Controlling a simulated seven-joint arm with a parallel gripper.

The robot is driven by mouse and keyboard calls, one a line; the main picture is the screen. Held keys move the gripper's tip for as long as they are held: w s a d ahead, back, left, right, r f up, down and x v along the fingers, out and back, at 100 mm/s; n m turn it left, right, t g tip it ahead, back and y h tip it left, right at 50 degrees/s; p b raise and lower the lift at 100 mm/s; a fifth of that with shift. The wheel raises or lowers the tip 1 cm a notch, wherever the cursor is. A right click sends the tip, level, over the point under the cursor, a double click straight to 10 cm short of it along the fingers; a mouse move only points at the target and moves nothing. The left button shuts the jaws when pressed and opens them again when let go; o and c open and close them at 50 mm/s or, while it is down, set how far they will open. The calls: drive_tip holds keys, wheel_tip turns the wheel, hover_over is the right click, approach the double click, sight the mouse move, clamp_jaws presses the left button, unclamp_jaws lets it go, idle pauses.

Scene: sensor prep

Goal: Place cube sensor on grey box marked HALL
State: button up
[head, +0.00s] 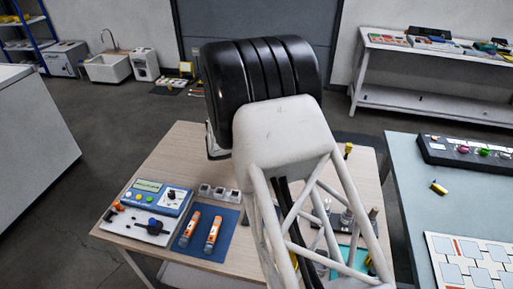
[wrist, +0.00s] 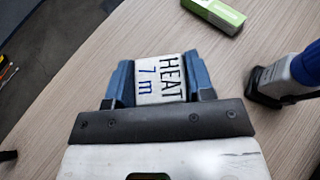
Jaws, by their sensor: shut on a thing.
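My gripper (wrist: 160,84) shows in the wrist view with blue fingers shut on a white block (wrist: 159,88), whose top face reads "HEAT" and "7 m". Wood-grain tabletop shows around the block; its height above the table is unclear. In the head view my arm hides the gripper and the block. Small grey boxes (head: 219,193) stand in a row at the back of a blue mat, left of my arm. Their markings are too small to read, and no HALL mark is legible in either view.
The wooden table (head: 165,158) has free room at back left. A blue meter (head: 155,197) and orange-white tools (head: 212,234) lie at its left front. In the wrist view, a green box (wrist: 214,12) lies beyond the fingers, and a blue-white device (wrist: 280,80) stands at right.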

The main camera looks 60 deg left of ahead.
drive_tip(key=shift+f, duration=0.35)
drive_tip(key=shift+f, duration=0.1)
drive_tip(key=o, duration=0.9)
drive_tip(key=v, duration=1.2)
drive_tip(key=shift+w+r, duration=0.1)
drive_tip(key=shift+r, duration=0.1)
idle(0.5)
